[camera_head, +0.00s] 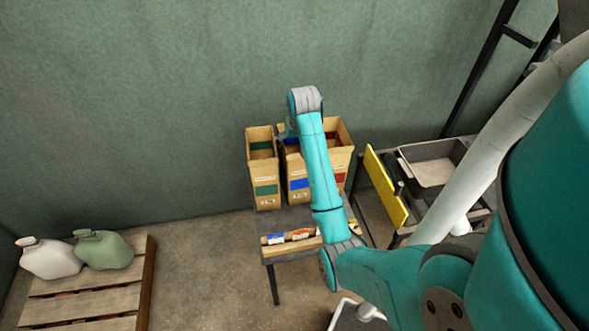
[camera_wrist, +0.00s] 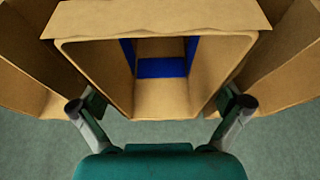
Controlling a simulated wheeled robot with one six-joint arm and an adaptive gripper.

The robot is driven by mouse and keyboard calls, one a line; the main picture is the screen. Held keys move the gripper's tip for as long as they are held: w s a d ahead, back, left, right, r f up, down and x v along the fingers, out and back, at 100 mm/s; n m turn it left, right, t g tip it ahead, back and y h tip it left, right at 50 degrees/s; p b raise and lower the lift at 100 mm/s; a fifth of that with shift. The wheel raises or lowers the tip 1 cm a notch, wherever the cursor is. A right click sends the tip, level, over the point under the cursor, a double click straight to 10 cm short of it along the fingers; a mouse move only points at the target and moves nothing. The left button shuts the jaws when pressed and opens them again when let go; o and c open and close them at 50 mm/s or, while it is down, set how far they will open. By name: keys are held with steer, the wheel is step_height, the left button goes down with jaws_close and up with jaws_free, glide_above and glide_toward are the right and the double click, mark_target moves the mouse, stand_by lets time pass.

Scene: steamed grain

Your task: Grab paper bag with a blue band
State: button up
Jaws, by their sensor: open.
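The paper bag with a blue band (camera_head: 298,184) stands upright and open between two other bags on a small table, partly hidden by my arm. In the wrist view the blue-banded bag (camera_wrist: 165,101) shows its open mouth, with blue visible inside. My gripper (camera_wrist: 163,103) is open, with one finger at each side of this bag near its rim. I cannot tell whether the fingers touch it.
A green-banded bag (camera_head: 264,188) stands close on the left and a red-banded bag (camera_head: 343,153) close on the right. Small packets (camera_head: 299,235) lie at the table's front. A yellow board (camera_head: 385,187) and grey bin (camera_head: 433,164) are at the right. Jugs (camera_head: 104,250) stand on a pallet (camera_head: 85,306).

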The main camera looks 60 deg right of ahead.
steer(key=shift+f, duration=0.2)
stand_by(0.4)
steer(key=c, duration=1.3)
steer(key=shift+o, duration=0.2)
steer(key=shift+r, duration=0.15)
